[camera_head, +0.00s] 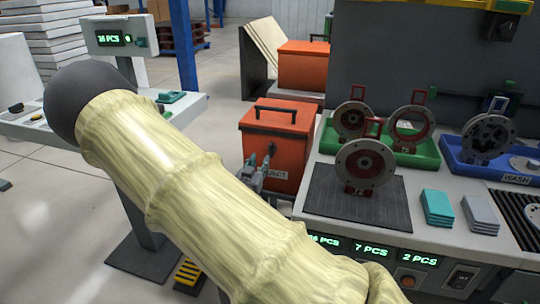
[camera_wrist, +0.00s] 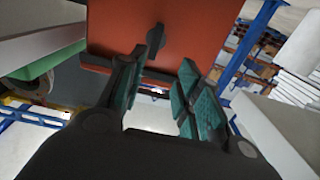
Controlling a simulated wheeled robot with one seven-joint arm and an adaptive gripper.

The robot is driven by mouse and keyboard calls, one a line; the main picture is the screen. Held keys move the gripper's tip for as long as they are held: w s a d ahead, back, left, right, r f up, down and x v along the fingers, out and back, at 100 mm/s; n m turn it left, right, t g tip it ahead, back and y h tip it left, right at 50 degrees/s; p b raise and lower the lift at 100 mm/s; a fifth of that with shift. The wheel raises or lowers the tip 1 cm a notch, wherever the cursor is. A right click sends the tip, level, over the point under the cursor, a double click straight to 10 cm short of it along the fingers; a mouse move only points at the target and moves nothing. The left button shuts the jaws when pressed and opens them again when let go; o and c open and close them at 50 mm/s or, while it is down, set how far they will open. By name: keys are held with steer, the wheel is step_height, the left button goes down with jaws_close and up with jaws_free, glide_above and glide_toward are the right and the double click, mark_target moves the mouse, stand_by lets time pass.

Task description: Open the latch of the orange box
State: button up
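The orange box (camera_head: 276,142) stands left of the workbench in the head view, its lid closed, with a black handle (camera_head: 283,112) on top. A dark fitting, perhaps the latch (camera_head: 268,149), shows on its front, partly behind my gripper. My gripper (camera_head: 262,165) is at the box's front; contact cannot be told. In the wrist view the box's orange face (camera_wrist: 150,28) fills the top, with a dark bar along its edge. My gripper (camera_wrist: 171,57) also shows there, its teal-padded fingers apart and nothing clearly between them.
The workbench (camera_head: 323,232) with flanged discs and trays stands right of the box. A second orange box (camera_head: 303,67) is behind. A console (camera_head: 170,112) with a display stands at left. Open floor (camera_head: 62,222) lies at lower left.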

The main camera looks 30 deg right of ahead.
mark_target(270, 149)
steer(key=x, duration=0.9)
steer(key=shift+s+d+r, duration=0.15)
steer(key=shift+s+d, duration=0.2)
steer(key=shift+d, duration=0.1)
